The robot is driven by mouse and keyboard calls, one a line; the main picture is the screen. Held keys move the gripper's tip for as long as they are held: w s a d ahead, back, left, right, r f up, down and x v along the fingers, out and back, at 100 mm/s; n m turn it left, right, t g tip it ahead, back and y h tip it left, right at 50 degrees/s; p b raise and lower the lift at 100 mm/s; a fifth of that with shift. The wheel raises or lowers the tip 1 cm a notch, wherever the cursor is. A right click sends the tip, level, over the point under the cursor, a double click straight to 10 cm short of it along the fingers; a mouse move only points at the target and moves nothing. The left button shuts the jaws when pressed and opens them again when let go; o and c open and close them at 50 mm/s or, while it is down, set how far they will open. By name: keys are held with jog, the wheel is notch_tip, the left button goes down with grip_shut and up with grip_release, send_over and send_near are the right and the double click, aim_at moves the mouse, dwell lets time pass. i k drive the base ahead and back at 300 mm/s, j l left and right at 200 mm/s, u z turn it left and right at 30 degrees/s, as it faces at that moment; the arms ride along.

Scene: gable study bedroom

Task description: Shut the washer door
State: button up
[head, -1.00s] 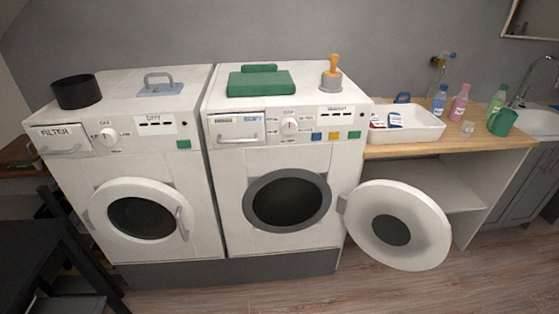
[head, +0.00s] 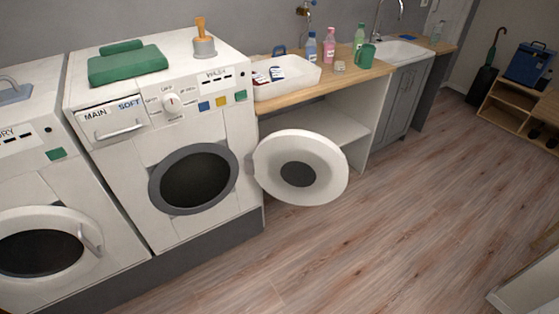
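The washer (head: 120,160) stands at the centre left of the head view, marked WASH on its panel. Its round white door (head: 325,160) is swung wide open to the right on its hinge, with a dark centre. The washer's round opening (head: 195,180) shows a grey rim and a dark, uncovered inside. My gripper is not in view.
The dryer (head: 70,215) with its door closed stands left of the washer. A wooden counter (head: 290,93) with a white tray, bottles and a green mug runs to the right. The wood floor (head: 420,220) before the door is clear. A low shelf (head: 510,110) stands far right.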

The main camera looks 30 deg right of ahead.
aim_at(300, 168)
jog(key=u, duration=0.6)
jog(key=i+u, duration=0.1)
jog(key=u, duration=1.15)
jog(key=l+u, duration=0.1)
jog(key=u, duration=0.5)
jog(key=l+u, duration=0.1)
jog(key=u, duration=0.5)
jog(key=i+l+u, duration=0.1)
jog(key=u, duration=1.1)
jog(key=l+u, duration=0.1)
jog(key=u, duration=0.5)
jog(key=k+l+u, duration=0.2)
jog(key=k, duration=0.3)
jog(key=k+j+z, duration=0.2)
jog(key=k+z, duration=0.15)
jog(key=k+j+z, duration=0.1)
jog(key=k+z, duration=0.7)
jog(key=k, duration=0.85)
jog(key=k+l+z, duration=0.15)
jog(key=k, duration=0.8)
jog(key=k+j+z, duration=0.1)
jog(key=k, duration=0.5)
jog(key=k+j, duration=0.1)
jog(key=k, duration=0.5)
jog(key=k+z, duration=0.35)
jog(key=k+l+z, duration=0.1)
jog(key=z, duration=0.2)
jog(key=k, duration=0.1)
